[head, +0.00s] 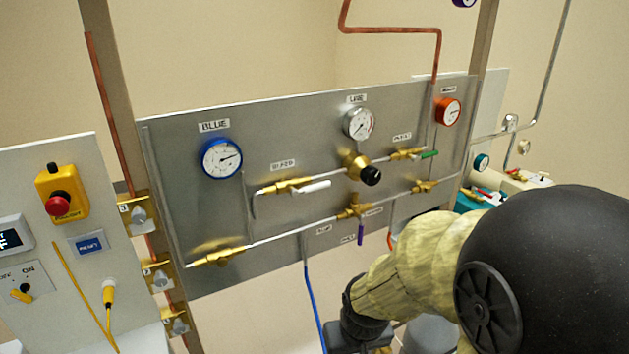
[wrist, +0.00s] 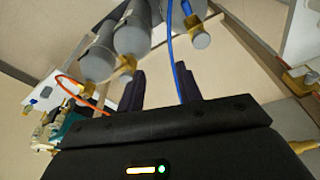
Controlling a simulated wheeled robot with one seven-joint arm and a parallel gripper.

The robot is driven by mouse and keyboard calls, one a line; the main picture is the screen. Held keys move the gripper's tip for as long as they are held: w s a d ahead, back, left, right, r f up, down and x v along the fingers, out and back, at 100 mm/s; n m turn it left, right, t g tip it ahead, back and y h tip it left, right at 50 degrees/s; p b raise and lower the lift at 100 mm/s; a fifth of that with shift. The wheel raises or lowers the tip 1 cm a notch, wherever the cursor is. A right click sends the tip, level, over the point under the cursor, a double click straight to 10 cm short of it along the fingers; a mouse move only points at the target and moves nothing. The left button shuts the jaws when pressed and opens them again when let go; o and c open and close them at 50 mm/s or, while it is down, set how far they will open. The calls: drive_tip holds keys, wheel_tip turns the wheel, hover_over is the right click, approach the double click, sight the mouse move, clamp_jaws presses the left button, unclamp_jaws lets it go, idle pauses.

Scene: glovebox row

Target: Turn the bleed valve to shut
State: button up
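The bleed valve (head: 284,186) is a brass valve on the steel panel, under a small label that seems to read BLEED. Its white lever (head: 312,187) points right, lying nearly along the pipe. In the head view my arm comes in from the lower right, and my gripper's dark body (head: 352,333) is at the bottom edge, well below the valve and apart from it. Its fingertips are not visible there. In the wrist view my gripper (wrist: 160,85) has its two dark fingers spread with nothing between them gripped. The bleed valve is not seen in the wrist view.
The panel (head: 200,130) also carries a blue gauge (head: 221,158), a line gauge (head: 359,123), a black knob (head: 371,175), a green-lever valve (head: 429,155) and a purple-lever valve (head: 361,235). A blue hose (head: 313,305) hangs below. Grey cylinders (wrist: 132,38) show in the wrist view.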

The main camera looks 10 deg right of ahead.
drive_tip(key=w+a+n+t+h+p, duration=0.35)
drive_tip(key=w+n+t+p, duration=0.2)
drive_tip(key=w, duration=0.65)
drive_tip(key=w+a+r+n+t+h+p, duration=0.1)
drive_tip(key=r+t, duration=0.3)
drive_tip(key=r, duration=0.4)
drive_tip(key=a+r+n+t+h+p, duration=0.1)
drive_tip(key=a+r+n+t+h, duration=0.3)
drive_tip(key=r, duration=0.4)
drive_tip(key=shift+w+r+t+h+p, duration=0.3)
drive_tip(key=shift+w+r+t+h, duration=0.05)
drive_tip(key=shift+t, duration=0.3)
